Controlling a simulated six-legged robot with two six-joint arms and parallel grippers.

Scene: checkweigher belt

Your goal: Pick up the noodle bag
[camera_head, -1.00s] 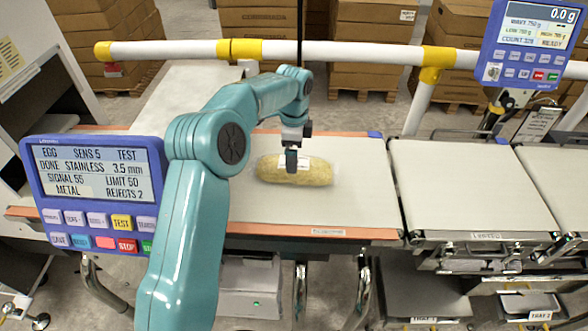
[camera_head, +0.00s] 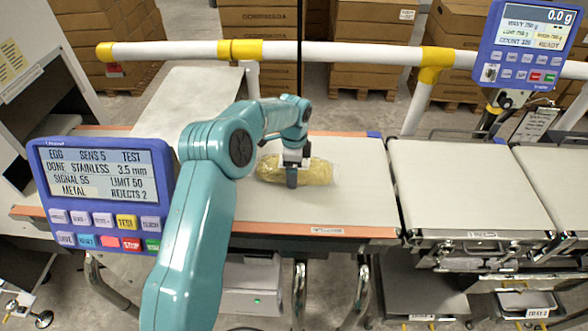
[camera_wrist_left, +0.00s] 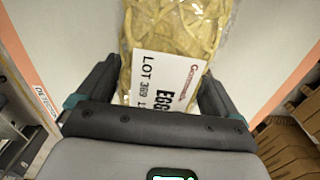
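The noodle bag (camera_head: 318,171) is a clear bag of yellow noodles lying on the pale belt (camera_head: 350,205), left of centre on it. In the left wrist view the bag (camera_wrist_left: 185,30) has a white label with red and black print. My left gripper (camera_head: 291,181) is low over the middle of the bag and hides part of it. In the wrist view the gripper's fingers (camera_wrist_left: 160,85) are wide apart, one at each side of the bag's labelled part. I cannot tell whether they touch it. My right gripper is not in view.
A blue metal detector panel (camera_head: 105,192) stands at the left, close to my left arm. A white rail (camera_head: 340,53) with yellow joints crosses behind the belt. A second belt (camera_head: 465,190) to the right is empty. A blue weigher display (camera_head: 528,45) hangs at upper right.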

